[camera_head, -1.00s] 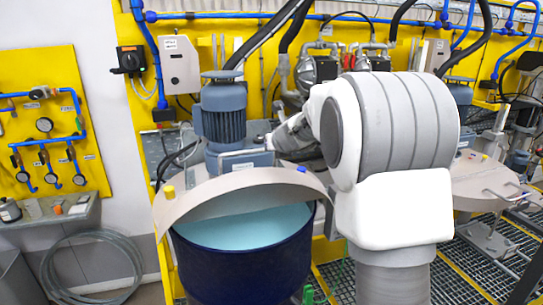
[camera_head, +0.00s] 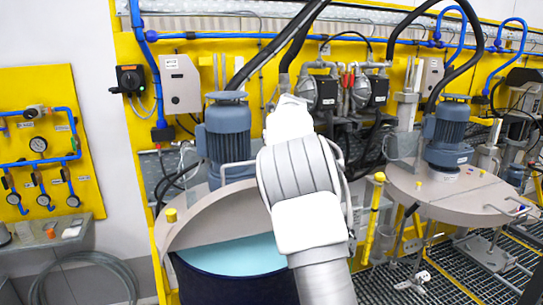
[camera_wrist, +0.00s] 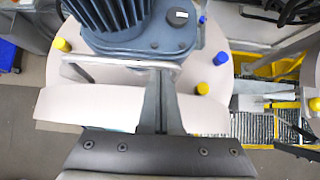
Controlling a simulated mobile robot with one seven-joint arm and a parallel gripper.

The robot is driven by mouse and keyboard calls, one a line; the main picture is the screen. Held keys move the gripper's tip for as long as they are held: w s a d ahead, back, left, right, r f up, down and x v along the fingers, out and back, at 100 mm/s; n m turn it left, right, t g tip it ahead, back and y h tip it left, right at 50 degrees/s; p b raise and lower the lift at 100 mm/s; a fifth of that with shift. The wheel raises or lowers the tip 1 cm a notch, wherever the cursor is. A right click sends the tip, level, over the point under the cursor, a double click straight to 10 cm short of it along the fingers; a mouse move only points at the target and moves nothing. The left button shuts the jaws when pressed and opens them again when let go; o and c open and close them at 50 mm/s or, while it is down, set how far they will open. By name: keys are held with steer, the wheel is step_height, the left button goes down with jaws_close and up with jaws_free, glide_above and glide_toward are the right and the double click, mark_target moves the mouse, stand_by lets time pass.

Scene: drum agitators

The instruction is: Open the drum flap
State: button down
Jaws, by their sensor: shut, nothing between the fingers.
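The left drum (camera_head: 225,284) is dark blue, with a grey lid and a blue-grey motor (camera_head: 226,140) on top. Its grey flap (camera_head: 210,225) stands raised at the front, and the pale blue inside (camera_head: 235,255) shows below it. A metal bar handle (camera_head: 236,166) lies by the motor, and it also shows in the wrist view (camera_wrist: 95,62). My gripper (camera_wrist: 158,72) is shut and empty, with its fingertips close to the handle bar; contact cannot be told. In the head view, my arm hides the gripper and the drum's right side.
A second drum lid (camera_head: 430,195) with a motor and handle stands at the right. Yellow posts (camera_head: 372,220) and a floor grating lie between the drums. Yellow and blue knobs sit on the left lid. Hoses and pumps (camera_head: 320,92) line the back wall.

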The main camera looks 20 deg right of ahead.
steer(key=shift+w+f+g, duration=0.2)
steer(key=shift+w+g, duration=0.2)
steer(key=shift+w, duration=0.45)
steer(key=shift+f, duration=0.15)
steer(key=w+a+b+v, duration=0.1)
steer(key=v, duration=1.6)
steer(key=s+n+b, duration=0.2)
steer(key=s+n, duration=0.6)
steer(key=s, duration=0.3)
steer(key=s+a+f+n+g+b, duration=0.1)
steer(key=s+a+f+n, duration=0.4)
steer(key=s+f+n, duration=0.7)
steer(key=s+a+f+n+b, duration=0.3)
steer(key=s+a+f+n, duration=0.2)
steer(key=s+f+n, duration=0.7)
steer(key=s+n, duration=0.3)
steer(key=s, duration=0.3)
steer(key=shift+s+a+f+n+g, duration=0.2)
steer(key=shift+s+a+n+g, duration=0.1)
steer(key=shift+s+g, duration=0.1)
